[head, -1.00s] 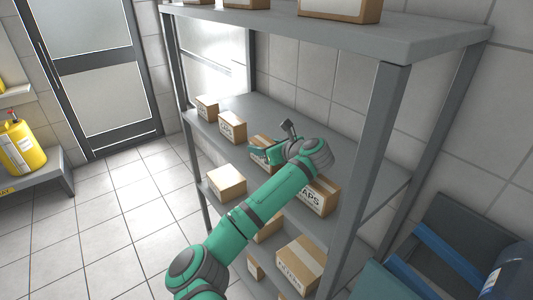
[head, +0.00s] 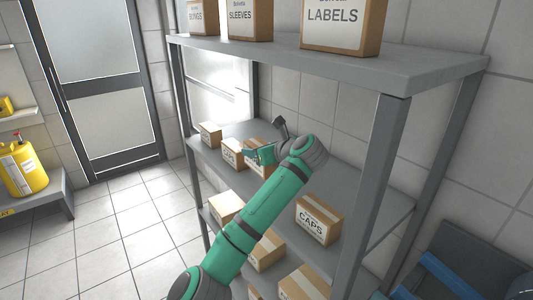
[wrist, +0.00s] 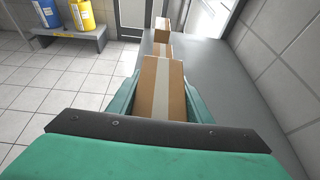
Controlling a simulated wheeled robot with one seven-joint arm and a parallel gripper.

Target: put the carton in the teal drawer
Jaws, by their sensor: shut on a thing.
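The carton (head: 256,169) is a small brown box with a pale tape strip and a printed label. It is at the shelf rack's middle level, partly hidden by my gripper. My gripper (head: 262,153) is shut on it from the near side. In the wrist view, the carton (wrist: 161,92) sits between the two teal fingers, tape strip up. I cannot tell whether it touches the shelf.
Two more cartons (head: 232,153) (head: 210,133) stand beyond the held one on the middle shelf. Open floor lies left.

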